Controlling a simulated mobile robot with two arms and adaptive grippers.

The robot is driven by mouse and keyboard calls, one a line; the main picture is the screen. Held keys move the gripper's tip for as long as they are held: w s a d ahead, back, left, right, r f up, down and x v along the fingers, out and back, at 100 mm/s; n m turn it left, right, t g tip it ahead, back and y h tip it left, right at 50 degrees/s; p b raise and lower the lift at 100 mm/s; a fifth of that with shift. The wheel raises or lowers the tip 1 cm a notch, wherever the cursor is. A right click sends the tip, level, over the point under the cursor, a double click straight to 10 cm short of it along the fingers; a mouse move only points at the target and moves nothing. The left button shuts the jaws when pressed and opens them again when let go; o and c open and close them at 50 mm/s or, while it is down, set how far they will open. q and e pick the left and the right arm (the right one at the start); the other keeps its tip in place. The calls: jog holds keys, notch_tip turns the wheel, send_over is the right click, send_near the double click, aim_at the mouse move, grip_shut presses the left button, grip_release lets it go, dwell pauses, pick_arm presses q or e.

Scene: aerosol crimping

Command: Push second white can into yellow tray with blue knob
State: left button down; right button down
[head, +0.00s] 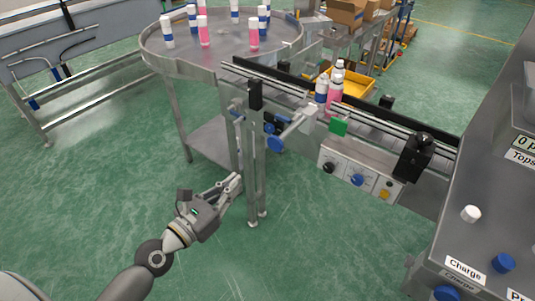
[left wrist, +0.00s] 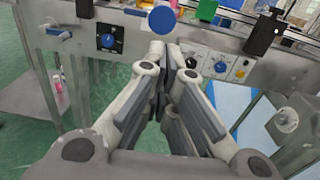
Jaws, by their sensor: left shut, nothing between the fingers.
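The blue knob (head: 275,144) sits at the near end of a light rod on the conveyor's front. It also shows in the left wrist view (left wrist: 162,20), beyond my fingertips. My left gripper (head: 237,182) is shut and empty, low beside the stand's legs and apart from the knob; its closed fingers fill the left wrist view (left wrist: 178,58). A white can with a blue band (head: 321,87) stands on the conveyor beside a pink can (head: 335,100). Another white-topped can (head: 340,66) is behind them, at the yellow tray (head: 357,88); its exact footing is unclear. My right gripper is out of view.
A round steel table (head: 225,62) holds several white, blue and pink cans. A control box (head: 345,172) with knobs hangs below the conveyor, under a green block (head: 338,127). A black post (head: 255,95) stands near the rod. Open green floor lies left of my arm.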

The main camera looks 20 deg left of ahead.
pick_arm(q)
jog(key=p, duration=0.3)
send_near(293, 130)
jog(key=shift+s+a+f, duration=0.8)
jog(key=shift+s+a, duration=0.05)
jog(key=shift+s, duration=0.1)
jog(key=shift+x, duration=0.9)
jog(key=shift+f, duration=0.1)
jog(key=b+x, duration=0.2)
jog(key=x, duration=0.9)
jog(key=shift+w+f, duration=0.1)
jog(key=shift+w, duration=0.15)
jog(key=shift+w+d, duration=0.15)
jog(key=shift+w, duration=0.15)
jog(key=shift+r, duration=0.35)
